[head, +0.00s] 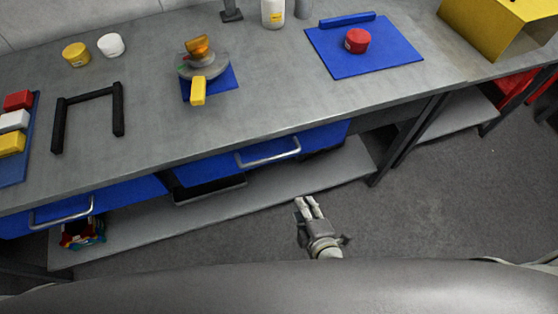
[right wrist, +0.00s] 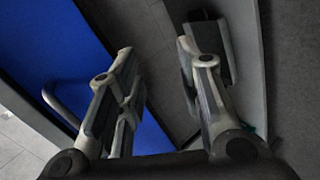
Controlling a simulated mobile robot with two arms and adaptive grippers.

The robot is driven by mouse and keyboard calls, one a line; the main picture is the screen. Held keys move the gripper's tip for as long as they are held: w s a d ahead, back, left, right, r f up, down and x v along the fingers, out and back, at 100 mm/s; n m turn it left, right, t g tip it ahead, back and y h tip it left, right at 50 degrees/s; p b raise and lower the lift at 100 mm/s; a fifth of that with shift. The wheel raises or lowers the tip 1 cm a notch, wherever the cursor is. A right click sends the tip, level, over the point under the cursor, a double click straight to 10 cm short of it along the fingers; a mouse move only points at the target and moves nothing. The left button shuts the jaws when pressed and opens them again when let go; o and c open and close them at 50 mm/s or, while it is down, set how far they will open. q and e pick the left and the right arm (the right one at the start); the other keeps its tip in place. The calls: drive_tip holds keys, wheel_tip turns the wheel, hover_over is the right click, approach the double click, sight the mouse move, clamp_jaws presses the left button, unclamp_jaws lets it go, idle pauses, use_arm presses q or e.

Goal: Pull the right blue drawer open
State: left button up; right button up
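The right blue drawer (head: 320,136) is under the front edge of the grey workbench, with its front close below the bench top. Its silver bar handle (head: 268,159) runs along the front. My right gripper (head: 308,207) is in front of and below the drawer, right of the handle and apart from it. In the right wrist view its two fingers (right wrist: 156,60) stand apart with nothing between them. There a blue front (right wrist: 50,40) fills the left, with a curved grey handle (right wrist: 58,106) left of the fingers, not between them. My left gripper is not in view.
A left blue drawer (head: 130,190) with its own handle (head: 62,215) is further left. A grey lower shelf (head: 290,182) runs under the bench. A blue mat (head: 340,60), a red jar (head: 357,40) and a black U-shaped frame (head: 88,92) lie on top. The floor at right is clear.

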sight(279, 156)
drive_tip(key=w+a+r+n+t+y+b, duration=0.1)
drive_tip(key=a+r+n+t+b, duration=0.2)
drive_tip(key=r, duration=1)
use_arm(q)
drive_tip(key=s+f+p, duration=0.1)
drive_tip(key=p, duration=0.2)
use_arm(e)
drive_tip(key=shift+t, duration=0.3)
drive_tip(key=x, duration=0.7)
drive_tip(key=a+x, duration=0.1)
drive_tip(key=x, duration=0.3)
drive_tip(key=shift+r, duration=0.4)
drive_tip(key=shift+c, duration=0.2)
clamp_jaws()
